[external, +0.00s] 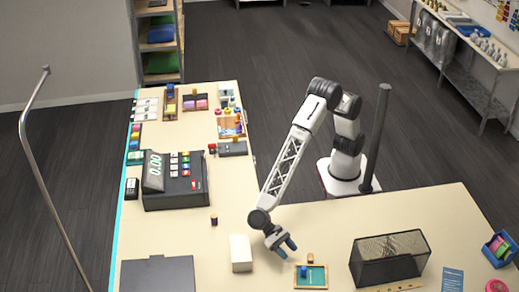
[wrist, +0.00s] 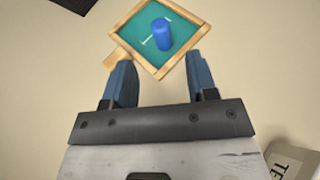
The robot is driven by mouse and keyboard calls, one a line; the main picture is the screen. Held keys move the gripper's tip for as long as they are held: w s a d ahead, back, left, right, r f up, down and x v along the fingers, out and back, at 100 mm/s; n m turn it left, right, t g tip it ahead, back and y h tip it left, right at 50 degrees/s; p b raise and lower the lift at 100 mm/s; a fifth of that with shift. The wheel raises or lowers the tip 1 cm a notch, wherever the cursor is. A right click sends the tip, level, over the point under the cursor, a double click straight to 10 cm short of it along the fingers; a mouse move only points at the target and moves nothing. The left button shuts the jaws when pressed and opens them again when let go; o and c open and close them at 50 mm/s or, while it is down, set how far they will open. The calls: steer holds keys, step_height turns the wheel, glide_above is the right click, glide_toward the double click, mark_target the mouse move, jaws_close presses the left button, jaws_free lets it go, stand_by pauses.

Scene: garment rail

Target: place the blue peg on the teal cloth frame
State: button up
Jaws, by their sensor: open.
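The teal cloth frame (external: 318,280) is a small wooden-edged tray with a teal surface, lying on the table at the front. The blue peg (external: 304,271) is on its teal surface, toward the left side in the external view. In the wrist view the peg (wrist: 162,35) stands on the teal cloth, inside the wooden rim of the frame (wrist: 125,30), beside a pale mark. My gripper (external: 284,247) is open and empty, above the table and short of the frame. In the wrist view its blue fingertips (wrist: 158,62) are apart, with the peg beyond them, untouched.
A white box (external: 240,253) stands left of my gripper. A black mesh basket (external: 390,260) stands to the right. A small wooden block (external: 310,257) sits at the frame's back edge. A cash register (external: 175,180) and a dark spool (external: 214,219) are farther left. Bare table lies behind the frame.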

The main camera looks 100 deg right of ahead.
stand_by(0.3)
steer(key=d+r+n+t+h, duration=0.15)
steer(key=d+r, duration=0.35)
steer(key=d, duration=1)
steer(key=w+d+r+n+t+h, duration=0.1)
steer(key=d+r+n+t, duration=0.3)
steer(key=d, duration=1)
steer(key=d+r+t+h, duration=0.15)
steer(key=d+r, duration=0.45)
steer(key=d, duration=0.9)
steer(key=s+d+n+t+h, duration=0.1)
steer(key=s+d, duration=0.2)
steer(key=d, duration=0.4)
steer(key=s+d+r+h, duration=0.1)
steer(key=s+d, duration=0.2)
steer(key=d, duration=0.3)
steer(key=s+d+n+t+h, duration=0.1)
steer(key=s+d, duration=0.2)
steer(key=d, duration=0.4)
steer(key=s+d+f+n+t+h, duration=0.2)
steer(key=s+d+f+h, duration=0.1)
steer(key=s+d, duration=1.1)
steer(key=shift+s+d+n+h, duration=0.4)
steer(key=shift+d+h, duration=0.1)
steer(key=shift+d, duration=0.65)
